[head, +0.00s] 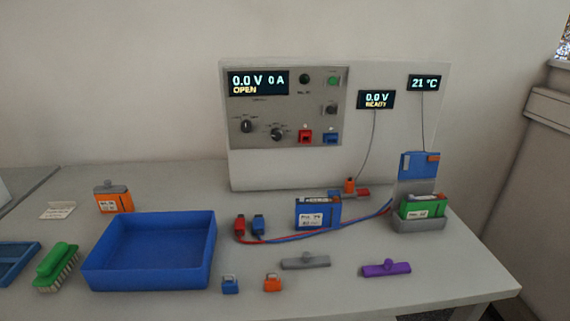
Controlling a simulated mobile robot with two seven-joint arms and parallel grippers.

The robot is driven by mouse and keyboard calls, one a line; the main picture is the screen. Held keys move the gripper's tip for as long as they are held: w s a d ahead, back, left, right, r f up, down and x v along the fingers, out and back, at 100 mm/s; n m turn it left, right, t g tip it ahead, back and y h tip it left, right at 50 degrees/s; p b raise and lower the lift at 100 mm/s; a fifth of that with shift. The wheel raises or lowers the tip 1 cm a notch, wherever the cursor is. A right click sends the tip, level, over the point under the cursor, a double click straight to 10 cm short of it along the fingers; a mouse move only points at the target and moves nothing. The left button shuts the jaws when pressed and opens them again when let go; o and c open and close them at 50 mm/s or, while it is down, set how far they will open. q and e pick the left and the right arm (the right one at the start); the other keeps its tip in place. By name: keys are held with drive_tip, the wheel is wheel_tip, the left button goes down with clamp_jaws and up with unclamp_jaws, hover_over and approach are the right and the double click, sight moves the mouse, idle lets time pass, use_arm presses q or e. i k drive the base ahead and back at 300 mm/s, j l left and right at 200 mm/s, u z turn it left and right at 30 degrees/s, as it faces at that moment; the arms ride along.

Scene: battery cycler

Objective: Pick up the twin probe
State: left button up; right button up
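A small orange and red piece (350,187), which looks like the twin probe, is on the table behind a blue battery pack (317,213). A thin cable runs from it up to a small display (376,99) reading 0.0 V READY. Its lower part is partly hidden by the blue pack, and its two tips cannot be made out. Neither of my grippers is in view, and nothing is seen touching the piece.
A grey panel (310,120) reads 0.0 V, 0 A, OPEN. Red (240,227) and blue (259,226) plugs trail cables rightward. A green pack (421,206) sits in a grey holder. A blue tray (150,278), green brush (55,266) and purple bar (386,268) lie nearer.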

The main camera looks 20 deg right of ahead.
sight(348, 191)
drive_tip(key=z, duration=0.5)
drive_tip(key=k+l+z, duration=0.1)
drive_tip(key=z, duration=0.35)
drive_tip(key=k+z, duration=0.1)
drive_tip(key=z, duration=0.4)
drive_tip(key=l, duration=0.2)
